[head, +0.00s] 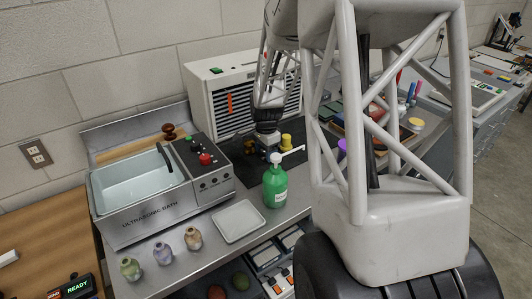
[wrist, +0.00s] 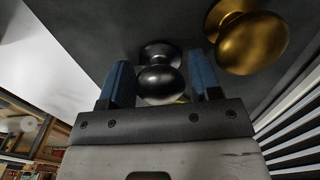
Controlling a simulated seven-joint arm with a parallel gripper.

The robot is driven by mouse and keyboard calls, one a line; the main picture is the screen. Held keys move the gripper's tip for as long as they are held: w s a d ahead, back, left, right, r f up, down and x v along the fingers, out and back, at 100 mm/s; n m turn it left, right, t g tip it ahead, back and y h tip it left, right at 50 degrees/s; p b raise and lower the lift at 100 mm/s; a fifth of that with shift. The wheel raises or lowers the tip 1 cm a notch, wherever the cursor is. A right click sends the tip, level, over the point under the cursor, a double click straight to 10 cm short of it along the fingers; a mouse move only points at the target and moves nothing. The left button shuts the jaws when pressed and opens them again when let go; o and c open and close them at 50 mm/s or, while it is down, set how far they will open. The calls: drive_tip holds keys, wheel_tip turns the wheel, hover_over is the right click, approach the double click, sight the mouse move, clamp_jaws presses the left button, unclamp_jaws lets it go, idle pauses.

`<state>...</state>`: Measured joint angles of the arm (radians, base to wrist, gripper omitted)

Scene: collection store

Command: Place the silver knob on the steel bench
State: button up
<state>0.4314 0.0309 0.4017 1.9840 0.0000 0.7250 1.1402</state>
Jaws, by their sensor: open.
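The silver knob (wrist: 160,82) shows in the wrist view, round and dark-shiny on a wider base. It sits on a dark mat between the two blue fingertips of my gripper (wrist: 164,84). The fingers are open on either side of it, and I cannot tell whether they touch it. In the head view my gripper (head: 270,154) is low over the dark mat, and I cannot clearly make out the silver knob there. The steel bench (head: 212,248) has bare surface around the white tray and along its front.
A brass knob (wrist: 252,42) stands close beside my gripper, on the right. A green pump bottle (head: 275,185), a white tray (head: 240,221), the ultrasonic bath (head: 150,213) and small bottles (head: 162,253) stand on the bench. A slatted white cabinet (head: 228,95) is behind.

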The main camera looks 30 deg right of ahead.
drive_tip(key=shift+c, duration=0.5)
drive_tip(key=c, duration=0.8)
drive_tip(key=shift+r, duration=0.2)
wheel_tip(320, 180, up, 10)
drive_tip(key=shift+f, duration=0.15)
idle(0.7)
